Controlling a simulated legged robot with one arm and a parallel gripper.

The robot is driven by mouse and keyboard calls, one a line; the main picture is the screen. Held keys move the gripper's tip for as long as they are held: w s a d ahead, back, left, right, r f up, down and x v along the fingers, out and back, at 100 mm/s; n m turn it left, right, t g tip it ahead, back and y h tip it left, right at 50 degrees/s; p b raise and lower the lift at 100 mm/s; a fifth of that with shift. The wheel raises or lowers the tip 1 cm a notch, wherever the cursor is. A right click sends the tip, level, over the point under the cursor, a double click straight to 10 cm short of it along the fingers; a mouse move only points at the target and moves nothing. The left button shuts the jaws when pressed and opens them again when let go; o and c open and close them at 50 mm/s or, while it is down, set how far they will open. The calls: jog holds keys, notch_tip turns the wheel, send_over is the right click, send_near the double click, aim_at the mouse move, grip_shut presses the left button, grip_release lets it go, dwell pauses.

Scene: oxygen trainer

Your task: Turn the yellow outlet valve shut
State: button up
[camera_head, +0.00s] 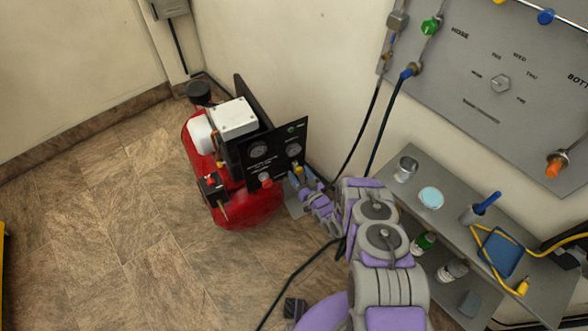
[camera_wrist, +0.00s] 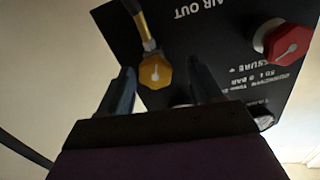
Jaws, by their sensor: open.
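The yellow outlet valve (camera_wrist: 155,72) is a small knob with a pale pointer mark, below a hose fitting on the black panel (camera_wrist: 215,50). The panel's lettering is upside down in the wrist view. My gripper (camera_wrist: 160,67) is open, with one dark finger on each side of the knob in the picture. I cannot tell whether the fingers touch it or are still short of it. In the head view the yellow valve (camera_head: 299,169) shows small at the panel's lower right, with my gripper (camera_head: 301,178) close to it.
A red knob (camera_wrist: 288,44) sits to the right on the panel. The panel belongs to a red compressor (camera_head: 245,207) on the tiled floor. A grey shelf unit (camera_head: 395,185) with cups and bottles stands to the right. A wall board (camera_head: 475,75) carries valves and hoses. Floor at left is clear.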

jog(key=shift+d+r, duration=0.15)
jog(key=shift+d, duration=0.55)
jog(key=shift+c, duration=0.6)
jog(key=shift+a, duration=0.65)
jog(key=c, duration=0.6)
jog(key=shift+c, duration=0.8)
jog(key=shift+d, duration=0.2)
jog(key=shift+c, duration=0.9)
